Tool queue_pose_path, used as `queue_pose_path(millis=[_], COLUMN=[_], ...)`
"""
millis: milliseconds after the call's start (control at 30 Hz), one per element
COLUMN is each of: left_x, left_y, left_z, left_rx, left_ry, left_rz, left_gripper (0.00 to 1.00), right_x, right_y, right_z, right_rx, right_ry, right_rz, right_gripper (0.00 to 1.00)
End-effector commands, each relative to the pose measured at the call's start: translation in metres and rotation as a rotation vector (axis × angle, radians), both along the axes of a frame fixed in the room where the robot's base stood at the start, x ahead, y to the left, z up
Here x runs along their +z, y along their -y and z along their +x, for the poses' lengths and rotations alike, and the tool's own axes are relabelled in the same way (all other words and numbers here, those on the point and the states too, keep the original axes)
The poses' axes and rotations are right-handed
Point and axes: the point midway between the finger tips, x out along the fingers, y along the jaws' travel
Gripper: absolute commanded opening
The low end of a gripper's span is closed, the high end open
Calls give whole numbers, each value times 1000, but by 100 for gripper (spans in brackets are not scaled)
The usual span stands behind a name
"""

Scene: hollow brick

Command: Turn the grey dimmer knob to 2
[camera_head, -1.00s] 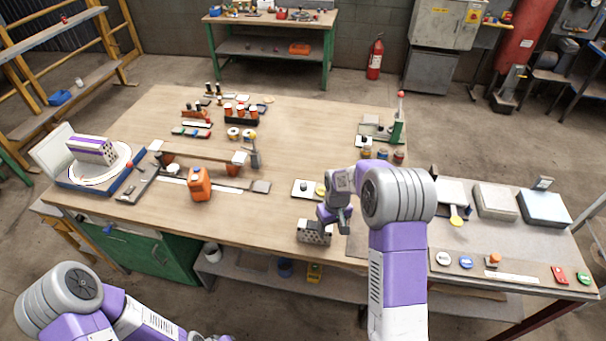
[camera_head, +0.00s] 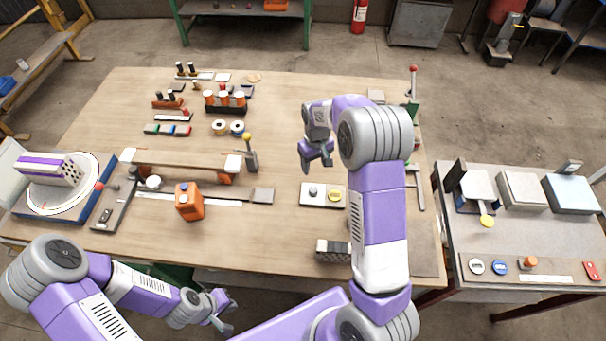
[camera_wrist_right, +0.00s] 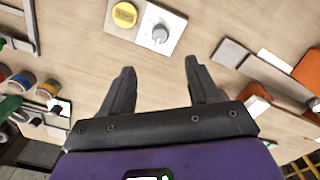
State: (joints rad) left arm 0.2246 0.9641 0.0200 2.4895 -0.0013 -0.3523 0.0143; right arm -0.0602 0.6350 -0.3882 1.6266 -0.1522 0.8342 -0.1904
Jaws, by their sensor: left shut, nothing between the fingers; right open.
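The grey dimmer knob (camera_head: 313,191) sits on a pale plate (camera_head: 322,203) on the wooden table, left of a yellow knob (camera_head: 335,195). In the right wrist view, the grey knob (camera_wrist_right: 159,34) has a pale top with a dark pointer mark; its setting is too small to read. My right gripper (camera_head: 317,168) is open and empty, above the table and just behind the plate in the head view. In its wrist view the grey knob lies ahead of the open fingers (camera_wrist_right: 159,66), apart from them. My left gripper (camera_head: 229,314) is shut and empty at the table's near edge.
A hollow brick (camera_head: 333,246) stands near the front edge. An orange canister (camera_head: 189,201), a lever (camera_head: 249,155) and a plank on supports (camera_head: 185,158) lie left of the plate. A side bench (camera_head: 530,235) stands right.

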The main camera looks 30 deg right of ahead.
Motion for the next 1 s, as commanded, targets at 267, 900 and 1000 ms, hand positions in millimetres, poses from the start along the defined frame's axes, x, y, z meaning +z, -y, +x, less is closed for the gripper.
queue_pose_path(millis=[267,900,1000], left_x=[-46,-81,-83], left_y=[0,0,0], left_z=[-2,-1,-1], left_rx=[0,-1,-1], left_ry=[-3,-2,-2], left_rz=[-1,0,0], left_gripper=[0,0,0], right_x=[-46,-120,-134], right_y=[0,0,0], right_z=[-1,-1,-2], right_rx=[0,-1,-1], right_ry=[0,-3,-3], right_rz=[0,0,0], right_gripper=[61,61,61])
